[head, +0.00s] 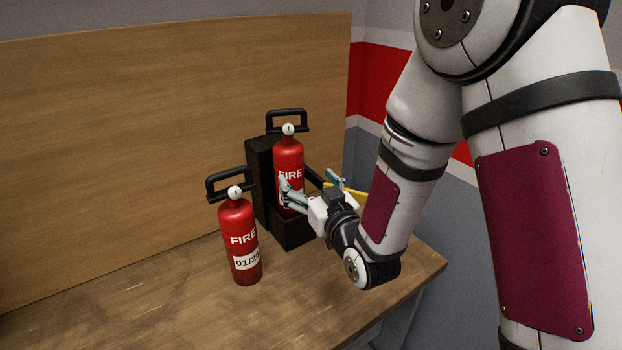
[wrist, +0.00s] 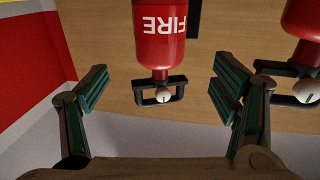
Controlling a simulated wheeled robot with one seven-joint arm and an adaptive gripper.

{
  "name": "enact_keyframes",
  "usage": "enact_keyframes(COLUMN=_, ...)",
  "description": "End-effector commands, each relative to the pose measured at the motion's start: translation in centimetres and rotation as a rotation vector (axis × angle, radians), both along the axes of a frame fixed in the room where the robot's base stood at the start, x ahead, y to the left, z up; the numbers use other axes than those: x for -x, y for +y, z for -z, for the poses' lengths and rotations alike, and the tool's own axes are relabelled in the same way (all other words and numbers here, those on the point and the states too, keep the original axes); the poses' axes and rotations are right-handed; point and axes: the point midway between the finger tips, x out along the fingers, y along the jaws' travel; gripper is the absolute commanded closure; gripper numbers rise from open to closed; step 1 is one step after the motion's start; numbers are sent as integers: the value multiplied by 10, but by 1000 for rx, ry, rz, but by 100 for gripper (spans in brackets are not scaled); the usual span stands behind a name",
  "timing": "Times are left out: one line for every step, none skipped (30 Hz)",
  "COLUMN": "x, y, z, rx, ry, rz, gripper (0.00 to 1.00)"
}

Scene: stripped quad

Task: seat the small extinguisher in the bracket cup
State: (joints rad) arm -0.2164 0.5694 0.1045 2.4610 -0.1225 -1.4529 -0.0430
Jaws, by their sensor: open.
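One red extinguisher (head: 288,158) with a black handle and white gauge stands upright at the black bracket (head: 262,170). Its lower end is hidden behind the bracket cup (head: 293,236) and my gripper, so how deep it sits cannot be told. A similar red extinguisher (head: 238,228), labelled "01/26", stands on the bench to the left, outside the bracket. My gripper (head: 312,186) is open beside the bracket extinguisher, fingers spread and empty. In the wrist view, upside down, that extinguisher (wrist: 158,50) appears between the spread fingers (wrist: 160,80); the other (wrist: 305,28) is at right.
The wooden bench (head: 140,300) has free room at left and in front. A wooden back panel (head: 120,130) rises behind. A yellow item (head: 350,190) shows partly behind my gripper. The bench's right edge is close to my arm.

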Motion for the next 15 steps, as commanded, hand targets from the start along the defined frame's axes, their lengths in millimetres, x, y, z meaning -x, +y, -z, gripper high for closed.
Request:
enact_keyframes(x=1, y=0, z=0, rx=0, ry=0, rz=0, gripper=19)
enact_keyframes(x=1, y=0, z=0, rx=0, ry=0, rz=0, gripper=19)
enact_keyframes(x=1, y=0, z=0, rx=0, ry=0, rz=0, gripper=19)
enact_keyframes(x=1, y=0, z=0, rx=0, ry=0, rz=0, gripper=19)
enact_keyframes(x=1, y=0, z=0, rx=0, ry=0, rz=0, gripper=19)
enact_keyframes(x=1, y=0, z=0, rx=0, ry=0, rz=0, gripper=19)
enact_keyframes(x=1, y=-1, z=0, rx=0, ry=0, rz=0, gripper=19)
enact_keyframes(x=1, y=-1, z=0, rx=1, ry=0, rz=1, gripper=19)
enact_keyframes(x=0, y=-2, z=-2, rx=4, ry=5, rz=3, gripper=19)
enact_keyframes(x=-1, y=-3, z=-3, rx=9, ry=10, rz=6, gripper=19)
enact_keyframes(x=-1, y=-5, z=-6, rx=15, ry=17, rz=9, gripper=19)
enact_keyframes(x=-3, y=-8, z=-10, rx=28, ry=32, rz=16, gripper=19)
enact_keyframes(x=-4, y=-12, z=-14, rx=39, ry=48, rz=23, gripper=19)
enact_keyframes(x=-4, y=-16, z=-18, rx=53, ry=65, rz=31, gripper=19)
enact_keyframes(x=-5, y=-23, z=-24, rx=72, ry=94, rz=44, gripper=19)
